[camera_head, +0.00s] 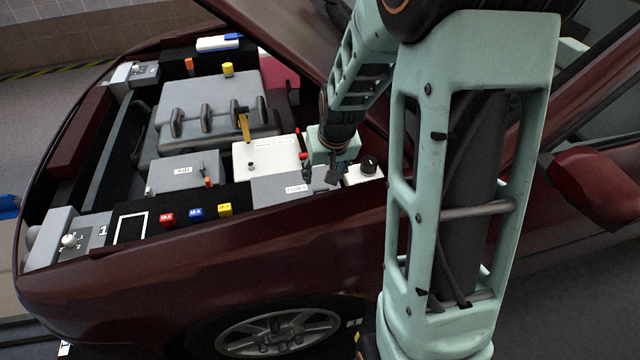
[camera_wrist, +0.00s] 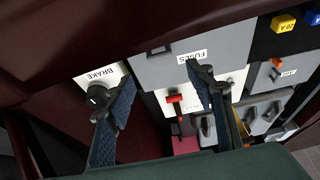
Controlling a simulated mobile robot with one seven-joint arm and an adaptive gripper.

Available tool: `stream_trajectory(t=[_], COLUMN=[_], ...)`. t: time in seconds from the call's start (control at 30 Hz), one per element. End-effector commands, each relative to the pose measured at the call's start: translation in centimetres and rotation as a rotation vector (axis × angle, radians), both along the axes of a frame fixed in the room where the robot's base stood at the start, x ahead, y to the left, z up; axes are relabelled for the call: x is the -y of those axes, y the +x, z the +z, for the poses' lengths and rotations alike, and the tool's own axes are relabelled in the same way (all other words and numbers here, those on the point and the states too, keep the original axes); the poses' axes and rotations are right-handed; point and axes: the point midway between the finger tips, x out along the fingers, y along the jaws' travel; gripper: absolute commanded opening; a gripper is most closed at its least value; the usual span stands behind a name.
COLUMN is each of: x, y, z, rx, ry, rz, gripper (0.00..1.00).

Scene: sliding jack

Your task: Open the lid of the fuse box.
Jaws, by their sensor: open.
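The fuse box is a grey box with a flat grey lid (camera_head: 268,187) and a white "FUSES" label, near the side edge of the engine bay. The lid looks closed and flat. My gripper (camera_head: 320,178) is open and empty, pointing down over the lid's right end. In the wrist view its fingers (camera_wrist: 152,85) are spread, one by the "FUSES" label, the other over the brake box. Contact with the lid cannot be told.
The white brake box (camera_head: 359,180) with a black knob stands right beside the fuse box. A white-topped box (camera_head: 265,162) lies behind. Red, blue and yellow fuses (camera_head: 196,212) sit to the left. The raised hood (camera_head: 285,40) and dark red fender (camera_head: 200,265) bound the space.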

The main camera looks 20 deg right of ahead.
Motion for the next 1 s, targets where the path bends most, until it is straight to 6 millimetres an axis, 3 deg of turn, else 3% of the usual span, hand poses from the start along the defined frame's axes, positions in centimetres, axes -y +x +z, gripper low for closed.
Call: stream_trajectory(t=[0.3, 0.5, 0.93, 1.0], x=[0.1, 0.2, 0.2, 0.2], y=[2.0, 2.8, 3.1, 3.1], z=[-4.9, -6.7, -7.3, -7.3], rx=[-0.004, -0.002, 0.001, 0.001], ry=[0.001, 0.001, 0.000, 0.000], rz=[-0.001, -0.002, -0.002, -0.002], gripper=[0.49, 0.49, 0.49, 0.42])
